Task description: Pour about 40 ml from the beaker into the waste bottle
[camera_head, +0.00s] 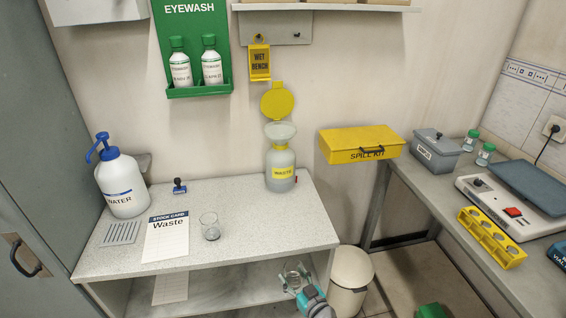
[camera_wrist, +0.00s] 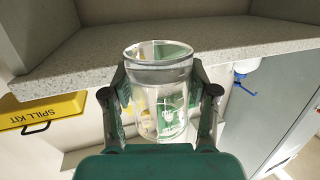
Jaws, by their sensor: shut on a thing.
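My gripper (camera_head: 300,280) is shut on a clear glass beaker (camera_wrist: 162,100), with one finger on each side of it. In the head view they are low, in front of the bench's right end. The beaker looks roughly upright; I cannot tell its liquid level. The waste bottle (camera_head: 281,176) stands at the back right of the bench top, apart from my gripper. It is whitish with a yellow WASTE label. A pale funnel (camera_head: 280,132) sits in its mouth, and a yellow lid (camera_head: 277,101) stands open above.
A second small glass vessel (camera_head: 210,227) stands on the bench (camera_head: 250,229) beside the Waste stock card (camera_head: 166,236). A water bottle (camera_head: 122,186) stands at the left. A yellow spill kit (camera_head: 360,144) and a bin (camera_head: 350,280) are to the right.

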